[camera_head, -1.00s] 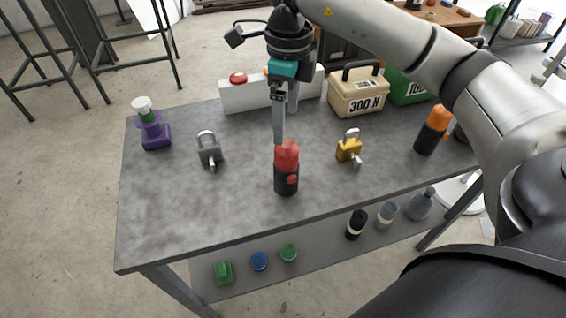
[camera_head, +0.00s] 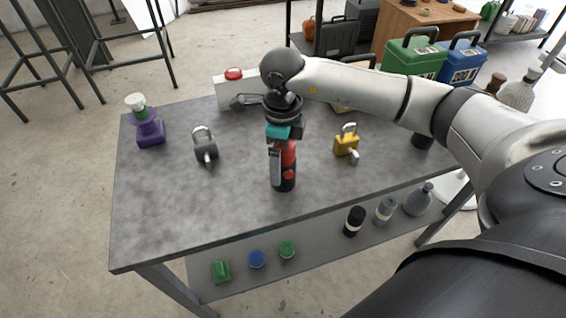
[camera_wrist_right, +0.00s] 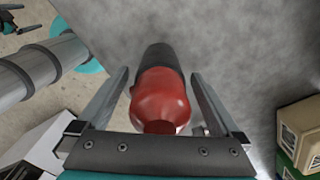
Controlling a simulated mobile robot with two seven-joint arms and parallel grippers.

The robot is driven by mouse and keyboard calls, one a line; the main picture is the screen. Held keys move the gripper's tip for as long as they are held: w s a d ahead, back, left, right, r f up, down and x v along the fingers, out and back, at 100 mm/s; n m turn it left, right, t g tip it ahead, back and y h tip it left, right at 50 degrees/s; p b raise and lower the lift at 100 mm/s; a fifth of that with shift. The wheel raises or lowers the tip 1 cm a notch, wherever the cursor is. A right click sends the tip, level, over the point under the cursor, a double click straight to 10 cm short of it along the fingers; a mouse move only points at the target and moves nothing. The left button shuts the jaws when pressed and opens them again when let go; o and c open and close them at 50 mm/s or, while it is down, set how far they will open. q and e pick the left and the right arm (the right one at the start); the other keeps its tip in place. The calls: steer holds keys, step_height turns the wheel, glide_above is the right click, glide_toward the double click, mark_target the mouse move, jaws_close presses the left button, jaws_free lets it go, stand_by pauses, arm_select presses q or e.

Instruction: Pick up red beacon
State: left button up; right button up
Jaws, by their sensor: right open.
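The red beacon (camera_head: 290,174) stands upright on the grey table near its front edge, with a red top and a black lower body. In the right wrist view the red beacon (camera_wrist_right: 160,98) lies between the two fingers, with a gap on each side. My right gripper (camera_head: 276,180) is open and points down over the beacon, hiding part of it in the head view. In the right wrist view the right gripper (camera_wrist_right: 160,95) has its fingers spread around the beacon.
On the grey table (camera_head: 220,215) a dark padlock (camera_head: 205,148) is left of the beacon and a yellow padlock (camera_head: 346,146) right of it. A purple object (camera_head: 150,131) is at the far left. A white box with a red button (camera_head: 234,74) stands behind. The front left is clear.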

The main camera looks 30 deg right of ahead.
steer(key=shift+f, duration=0.75)
steer(key=shift+c, duration=0.4)
steer(key=c, duration=1.3)
steer(key=shift+c, duration=0.6)
steer(key=shift+r, duration=0.15)
